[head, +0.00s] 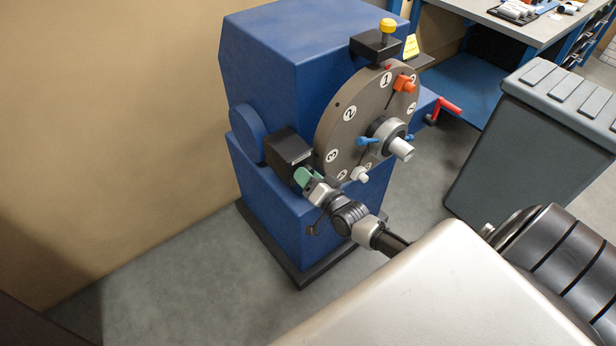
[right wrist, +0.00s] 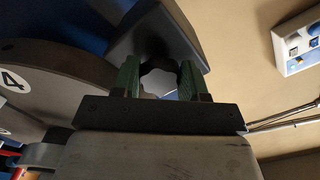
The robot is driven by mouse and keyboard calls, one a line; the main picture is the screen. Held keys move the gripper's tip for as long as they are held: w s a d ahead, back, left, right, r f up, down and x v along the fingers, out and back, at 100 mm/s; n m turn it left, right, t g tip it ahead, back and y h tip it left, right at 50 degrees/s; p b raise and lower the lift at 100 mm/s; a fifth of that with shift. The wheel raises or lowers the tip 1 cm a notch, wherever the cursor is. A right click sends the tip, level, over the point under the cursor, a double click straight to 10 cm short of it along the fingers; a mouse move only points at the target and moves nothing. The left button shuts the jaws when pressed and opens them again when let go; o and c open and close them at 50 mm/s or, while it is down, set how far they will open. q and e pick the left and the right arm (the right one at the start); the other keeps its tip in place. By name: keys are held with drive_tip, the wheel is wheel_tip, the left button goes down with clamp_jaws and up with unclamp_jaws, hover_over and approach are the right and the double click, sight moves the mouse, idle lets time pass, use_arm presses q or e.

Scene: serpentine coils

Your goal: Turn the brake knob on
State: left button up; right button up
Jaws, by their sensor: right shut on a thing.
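A blue machine (head: 265,65) carries a round grey-brown numbered disc (head: 345,130) on its front. A black box (head: 287,148) is mounted at the disc's lower left; it also shows in the right wrist view (right wrist: 158,28). My right gripper (head: 302,176), with green finger pads, is at the front of this box. In the head view the fingers hide the knob. I cannot read any on or off mark. My left gripper is not in view.
The disc has a hub with a blue lever (head: 368,140) and an orange clamp (head: 404,84). A yellow-topped plunger (head: 387,27) stands above, and a red crank (head: 447,105) is at right. A grey cabinet (head: 480,150) and a workbench (head: 480,12) stand right. Left floor is clear.

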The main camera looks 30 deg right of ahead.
drive_tip(key=shift+f, duration=0.1)
drive_tip(key=o, duration=0.9)
drive_tip(key=shift+o, duration=0.2)
drive_tip(key=s, duration=1.1)
drive_tip(key=shift+d+b, duration=0.4)
drive_tip(key=shift+d, duration=0.05)
drive_tip(key=shift+w, duration=0.1)
drive_tip(key=s+a+f+n+g+h, duration=0.15)
drive_tip(key=s+f+g, duration=0.35)
drive_tip(key=f, duration=0.7)
drive_tip(key=s+f+n+g+y, duration=0.1)
drive_tip(key=s+f+n+g, duration=0.35)
drive_tip(key=f, duration=0.75)
drive_tip(key=s+a+f+n+g, duration=0.2)
drive_tip(key=s+f, duration=0.5)
drive_tip(key=s, duration=0.5)
drive_tip(key=s+a+f+n+g, duration=0.2)
drive_tip(key=s+a+f+g, duration=0.3)
drive_tip(key=s, duration=0.7)
wheel_tip(320, 180, down, 2)
drive_tip(key=shift+s+a+f+n+h, duration=0.25)
drive_tip(key=shift+s+a+n+h, duration=0.1)
drive_tip(key=shift+a+n, duration=0.1)
